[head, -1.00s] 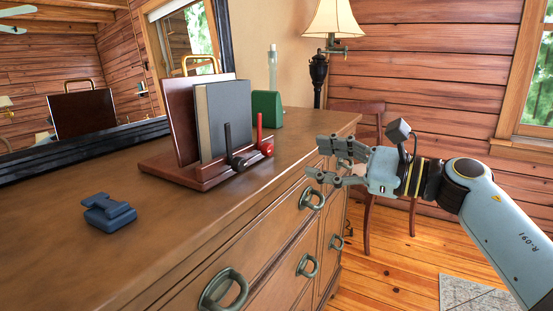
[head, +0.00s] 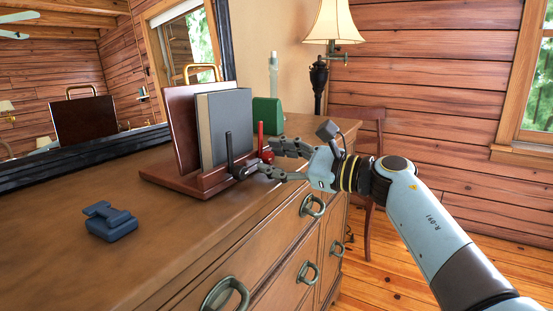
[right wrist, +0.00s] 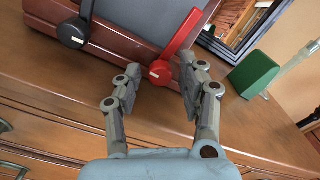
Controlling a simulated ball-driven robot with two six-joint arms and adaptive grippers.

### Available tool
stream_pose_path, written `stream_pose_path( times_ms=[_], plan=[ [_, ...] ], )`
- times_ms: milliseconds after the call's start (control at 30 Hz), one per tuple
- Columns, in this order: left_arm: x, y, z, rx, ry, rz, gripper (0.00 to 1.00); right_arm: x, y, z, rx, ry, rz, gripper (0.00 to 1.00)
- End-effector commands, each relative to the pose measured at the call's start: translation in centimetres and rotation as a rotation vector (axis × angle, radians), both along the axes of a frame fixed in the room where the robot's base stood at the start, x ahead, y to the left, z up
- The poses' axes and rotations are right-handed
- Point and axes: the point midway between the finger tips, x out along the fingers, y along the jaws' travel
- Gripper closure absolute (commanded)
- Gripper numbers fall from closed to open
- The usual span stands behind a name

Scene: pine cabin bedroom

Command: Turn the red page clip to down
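The red page clip (head: 261,143) stands upright at the right end of the wooden book stand's front ledge (head: 205,187). In the right wrist view the red clip (right wrist: 174,52) shows its round hub and lever. A black clip (head: 230,150) stands upright to its left, also in the right wrist view (right wrist: 75,30). A grey book (head: 225,125) leans on the stand. My right gripper (head: 268,160) is open, its fingers apart around the red clip's hub; I cannot tell whether they touch it. My left gripper is not in view.
A blue object (head: 110,220) lies on the dresser top (head: 165,235) at the left. A green block (head: 267,115) and a lamp (head: 320,75) stand beyond the stand. A dark-framed mirror (head: 85,150) is behind.

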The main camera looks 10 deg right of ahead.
Motion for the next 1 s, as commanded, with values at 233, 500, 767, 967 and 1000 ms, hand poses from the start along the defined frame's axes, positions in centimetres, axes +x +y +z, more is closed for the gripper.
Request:
stream_pose_path(
  times_ms=[233,500,767,967,1000],
  plan=[
    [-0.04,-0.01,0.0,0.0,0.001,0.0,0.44,-0.02,-0.02,-0.01,0.001,0.001,0.0,0.94],
    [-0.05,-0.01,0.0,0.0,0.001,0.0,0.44,-0.03,-0.03,-0.04,0.001,0.001,0.0,1.0],
    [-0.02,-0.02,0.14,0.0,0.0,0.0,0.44,-0.02,-0.03,0.0,0.014,0.019,0.0,1.0],
    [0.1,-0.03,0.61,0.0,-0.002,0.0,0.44,-0.01,-0.04,0.1,0.067,0.092,0.0,1.0],
    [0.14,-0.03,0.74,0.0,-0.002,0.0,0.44,-0.01,-0.04,0.12,0.083,0.114,0.0,1.0]
  ],
)
